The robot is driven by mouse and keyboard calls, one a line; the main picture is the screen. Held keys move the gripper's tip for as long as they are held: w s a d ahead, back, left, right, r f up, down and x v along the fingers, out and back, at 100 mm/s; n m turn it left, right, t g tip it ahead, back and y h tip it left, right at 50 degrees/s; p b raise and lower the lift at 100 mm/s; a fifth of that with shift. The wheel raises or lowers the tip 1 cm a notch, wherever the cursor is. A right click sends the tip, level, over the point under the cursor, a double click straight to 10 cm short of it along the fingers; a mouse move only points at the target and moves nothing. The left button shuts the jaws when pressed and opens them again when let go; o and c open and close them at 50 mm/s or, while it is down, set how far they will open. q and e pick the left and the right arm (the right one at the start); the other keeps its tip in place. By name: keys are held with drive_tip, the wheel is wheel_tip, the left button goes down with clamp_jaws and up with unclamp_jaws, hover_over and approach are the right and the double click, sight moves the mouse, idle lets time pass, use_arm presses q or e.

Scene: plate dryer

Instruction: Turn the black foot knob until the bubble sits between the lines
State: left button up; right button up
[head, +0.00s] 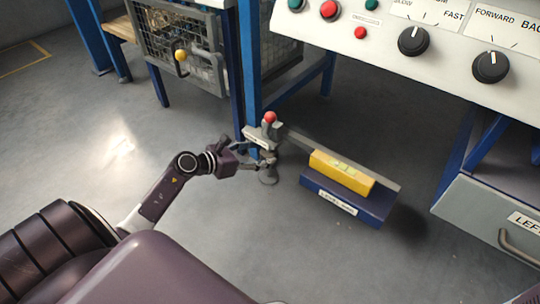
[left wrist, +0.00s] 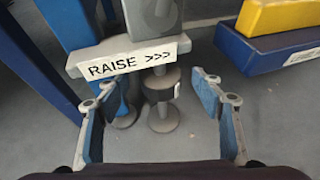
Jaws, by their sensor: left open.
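The black foot knob (left wrist: 161,84) is on a grey leg under a plate marked "RAISE >>>" (left wrist: 130,58); a round foot pad (left wrist: 163,117) is below it. My left gripper (left wrist: 152,88) is open, with one finger on each side of the knob and visible gaps. In the head view the left gripper (head: 252,157) is at the foot, and the knob is hardly distinguishable there. The yellow spirit level (head: 341,175) has a pale green vial (head: 343,166) on top. Its bubble and lines are too small to read. My right gripper is not in view.
A red ball (head: 270,117) tops the foot bracket beside a blue post (head: 249,70). A labelled blue block (head: 346,203) is by the level, next to a grey rail (head: 310,147). A control panel (head: 440,60) overhangs the right. Floor at left is clear.

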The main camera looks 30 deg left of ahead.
sight(267, 152)
use_arm(q)
drive_tip(key=shift+b+x, duration=0.8)
drive_tip(key=shift+x, duration=1.2)
drive_tip(key=shift+c, duration=0.4)
drive_tip(key=c, duration=1)
drive_tip(key=shift+r, duration=0.1)
drive_tip(key=shift+c, duration=0.5)
